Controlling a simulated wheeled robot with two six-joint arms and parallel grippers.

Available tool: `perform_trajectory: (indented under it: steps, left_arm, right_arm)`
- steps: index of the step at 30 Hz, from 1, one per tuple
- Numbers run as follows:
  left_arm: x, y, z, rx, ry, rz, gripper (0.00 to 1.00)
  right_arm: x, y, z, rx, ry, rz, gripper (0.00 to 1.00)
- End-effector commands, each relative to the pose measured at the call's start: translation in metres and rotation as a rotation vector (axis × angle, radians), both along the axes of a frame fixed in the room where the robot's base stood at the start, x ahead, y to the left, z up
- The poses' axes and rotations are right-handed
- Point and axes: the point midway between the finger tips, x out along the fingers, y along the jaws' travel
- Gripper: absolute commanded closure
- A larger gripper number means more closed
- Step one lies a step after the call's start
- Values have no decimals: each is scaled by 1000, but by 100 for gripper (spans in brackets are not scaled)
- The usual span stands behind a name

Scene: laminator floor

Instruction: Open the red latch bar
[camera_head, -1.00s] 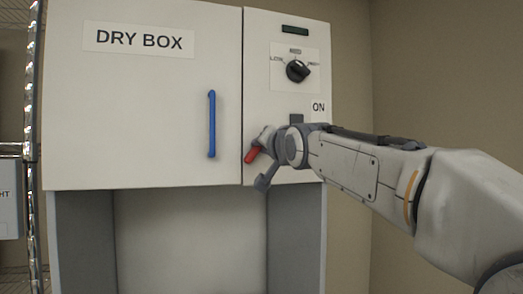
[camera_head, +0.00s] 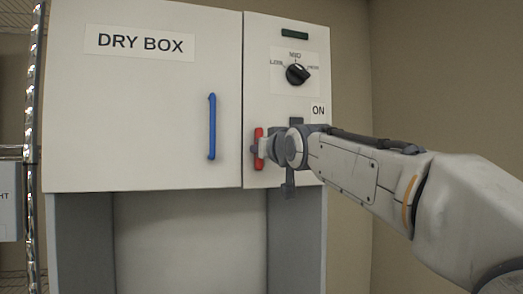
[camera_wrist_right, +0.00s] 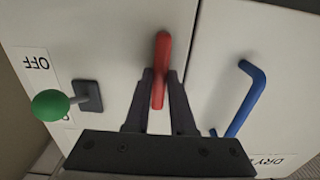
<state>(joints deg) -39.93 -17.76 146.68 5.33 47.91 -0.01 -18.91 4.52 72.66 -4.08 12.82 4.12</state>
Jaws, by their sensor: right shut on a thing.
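The red latch bar (camera_head: 259,148) stands about upright on the right panel of the dry box, beside the door seam. It also shows between the fingers in the right wrist view (camera_wrist_right: 162,58). My right gripper (camera_head: 262,149) is shut on the red latch bar, with one finger on each side of it. The wrist and fingers hide part of the bar in the head view. My left gripper is not in view.
The blue door handle (camera_head: 212,126) is left of the latch bar. A black knob (camera_head: 297,74) sits above on the panel. A green ball-ended lever (camera_wrist_right: 52,105) is near my right gripper. A metal rack post (camera_head: 33,110) stands at the left.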

Motion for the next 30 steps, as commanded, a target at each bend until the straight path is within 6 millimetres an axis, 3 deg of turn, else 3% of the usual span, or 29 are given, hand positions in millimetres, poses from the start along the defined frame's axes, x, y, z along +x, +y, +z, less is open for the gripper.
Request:
perform_trajectory:
  steps: [15, 16, 18, 30]
  left_arm:
    - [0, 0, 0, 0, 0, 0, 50]
    - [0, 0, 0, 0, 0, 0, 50]
    - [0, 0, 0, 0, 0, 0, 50]
    - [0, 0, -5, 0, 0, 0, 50]
  right_arm:
    - [0, 0, -2, -22, -2, 0, 100]
    - [0, 0, -2, -22, -2, 0, 70]
    - [0, 0, -2, -20, -2, 0, 48]
    - [-6, -2, -2, -17, -6, 0, 48]
